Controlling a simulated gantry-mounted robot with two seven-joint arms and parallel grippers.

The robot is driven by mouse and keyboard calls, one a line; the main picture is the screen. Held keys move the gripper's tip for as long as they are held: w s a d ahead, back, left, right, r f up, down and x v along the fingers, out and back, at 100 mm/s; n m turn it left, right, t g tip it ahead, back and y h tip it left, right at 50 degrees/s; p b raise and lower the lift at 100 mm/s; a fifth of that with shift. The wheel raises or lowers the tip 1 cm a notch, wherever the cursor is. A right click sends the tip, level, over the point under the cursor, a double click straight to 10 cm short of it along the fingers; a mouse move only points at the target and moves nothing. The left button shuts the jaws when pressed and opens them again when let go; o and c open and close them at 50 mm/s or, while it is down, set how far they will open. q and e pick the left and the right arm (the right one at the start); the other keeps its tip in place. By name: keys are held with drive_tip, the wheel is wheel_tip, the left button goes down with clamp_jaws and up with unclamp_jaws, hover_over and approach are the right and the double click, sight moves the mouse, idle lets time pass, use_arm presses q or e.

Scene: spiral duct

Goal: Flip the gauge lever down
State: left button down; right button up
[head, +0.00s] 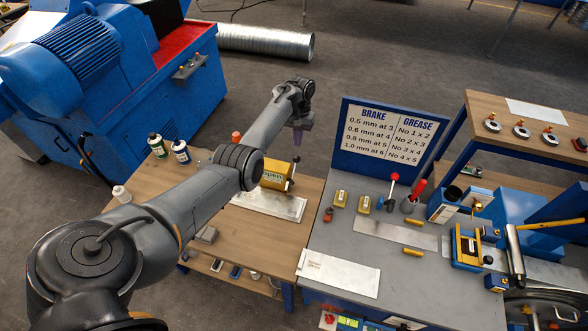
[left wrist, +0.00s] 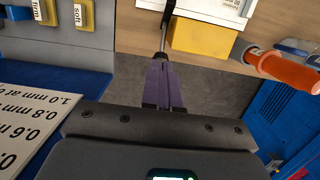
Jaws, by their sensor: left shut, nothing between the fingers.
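The gauge is a yellow box (head: 274,174) on the wooden bench, with a lever (head: 293,170) on its right side that stands up and ends in a dark knob. In the left wrist view the yellow box (left wrist: 203,38) shows in part, and a dark and metal rod (left wrist: 163,38), which looks like the lever, lines up with my fingertips. My left gripper (head: 298,143) has purple fingers, shut and empty, pointing down just above the knob. The fingers (left wrist: 162,65) look very close to the rod; I cannot tell whether they touch. My right gripper is not in view.
A blue sign board (head: 388,138) stands right of my gripper on the grey bench (head: 345,235). A tool with an orange handle (left wrist: 287,72) lies near the gauge. Bottles (head: 181,151) stand on the wooden bench's left. Open floor lies behind the gripper.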

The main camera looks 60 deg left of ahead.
use_arm(q)
drive_tip(key=p, duration=0.1)
hover_over(292, 180)
drive_tip(key=w+a, duration=0.2)
drive_tip(key=w, duration=0.1)
wheel_tip(292, 180, down, 10)
drive_tip(key=shift+s+d+f+p, duration=0.15)
drive_tip(key=shift+s+f+p, duration=0.4)
drive_tip(key=shift+p, duration=0.05)
drive_tip(key=shift+s+d+f, duration=0.2)
drive_tip(key=shift+s+f, duration=0.1)
drive_tip(key=shift+w+d, duration=0.1)
